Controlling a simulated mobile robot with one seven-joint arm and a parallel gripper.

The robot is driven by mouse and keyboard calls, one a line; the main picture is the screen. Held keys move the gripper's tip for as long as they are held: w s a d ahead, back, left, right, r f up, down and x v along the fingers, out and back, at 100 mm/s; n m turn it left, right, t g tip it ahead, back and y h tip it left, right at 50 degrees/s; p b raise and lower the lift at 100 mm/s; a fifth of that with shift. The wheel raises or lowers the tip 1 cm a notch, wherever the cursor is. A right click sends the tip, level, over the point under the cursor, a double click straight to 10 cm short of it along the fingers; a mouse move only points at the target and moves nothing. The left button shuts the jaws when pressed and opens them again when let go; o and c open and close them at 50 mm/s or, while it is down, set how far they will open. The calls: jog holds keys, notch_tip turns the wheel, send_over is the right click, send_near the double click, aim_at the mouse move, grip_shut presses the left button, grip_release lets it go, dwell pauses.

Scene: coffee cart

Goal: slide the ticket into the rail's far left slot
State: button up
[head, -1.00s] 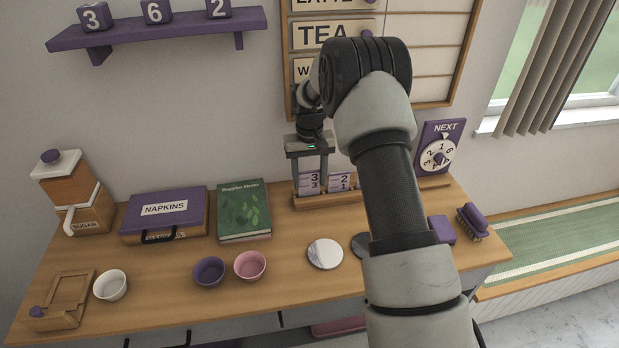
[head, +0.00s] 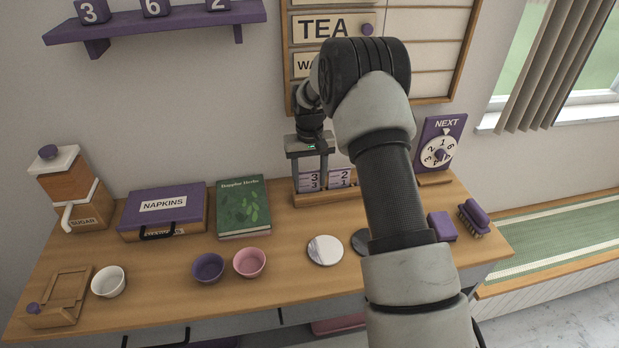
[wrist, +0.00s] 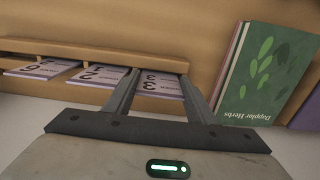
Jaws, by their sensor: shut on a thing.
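A white and purple ticket marked 3 (head: 309,181) is between the two fingers of my gripper (head: 310,186), above the left end of the wooden rail (head: 310,202). In the wrist view, which looks upside down, my gripper (wrist: 160,80) is shut on this ticket (wrist: 160,86), with one finger at each side edge. The ticket's lower edge meets the rail (wrist: 90,52) at its end nearest the green book. I cannot tell how deep it sits in the slot. Two other tickets stand in the rail, one marked 2 (wrist: 100,76) and one marked 6 (wrist: 42,68).
A number dial (head: 438,152) is at the right. A white coaster (head: 325,250) and small bowls (head: 250,262) are in front. The menu board (head: 330,28) hangs behind my arm.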

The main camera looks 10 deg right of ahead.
jog(key=o, duration=1.1)
jog(key=shift+r, duration=0.15)
jog(key=shift+r, duration=8.6)
